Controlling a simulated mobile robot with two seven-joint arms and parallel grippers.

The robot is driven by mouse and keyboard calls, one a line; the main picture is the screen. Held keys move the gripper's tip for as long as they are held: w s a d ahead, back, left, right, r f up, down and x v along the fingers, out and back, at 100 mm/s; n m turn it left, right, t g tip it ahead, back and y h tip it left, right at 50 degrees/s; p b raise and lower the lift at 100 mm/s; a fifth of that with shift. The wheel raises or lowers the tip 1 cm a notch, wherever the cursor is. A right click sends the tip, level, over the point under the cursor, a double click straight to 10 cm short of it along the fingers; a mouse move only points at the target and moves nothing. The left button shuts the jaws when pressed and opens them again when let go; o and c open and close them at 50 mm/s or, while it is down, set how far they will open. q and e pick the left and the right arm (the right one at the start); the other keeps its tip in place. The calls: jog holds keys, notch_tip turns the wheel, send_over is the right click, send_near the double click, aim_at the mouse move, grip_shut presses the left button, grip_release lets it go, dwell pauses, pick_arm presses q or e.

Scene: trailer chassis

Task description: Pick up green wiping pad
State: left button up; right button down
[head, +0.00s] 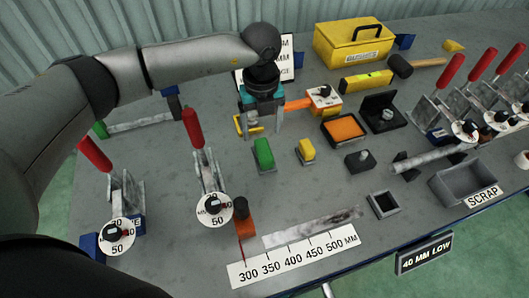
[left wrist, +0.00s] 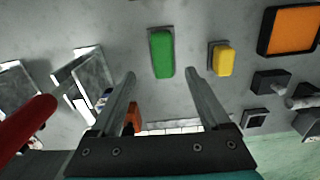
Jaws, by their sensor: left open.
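The green wiping pad (head: 263,153) is a small block lying in a shallow grey holder on the grey table, near the middle of the head view. It also shows in the left wrist view (left wrist: 161,54), beyond and between the fingertips. My left gripper (head: 262,128) is open and empty, above the table and just behind the pad in the head view. In the left wrist view its two fingers (left wrist: 160,73) are spread wide and do not touch the pad. My right gripper is not in view.
A yellow pad (head: 307,149) in its own holder sits just right of the green one. Red-handled clamps (head: 204,165) stand to the left and an orange pad tray (head: 343,129) to the right. A ruler plate (head: 290,258) lies in front. Bare table separates them.

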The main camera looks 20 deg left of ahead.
aim_at(264, 149)
pick_arm(q)
jog(key=f, duration=0.4)
jog(key=f+b, duration=0.1)
jog(key=f, duration=0.4)
jog(key=shift+w+d+f, duration=0.1)
jog(key=shift+d+f, duration=0.05)
jog(key=shift+d, duration=0.05)
grip_shut()
dwell(0.4)
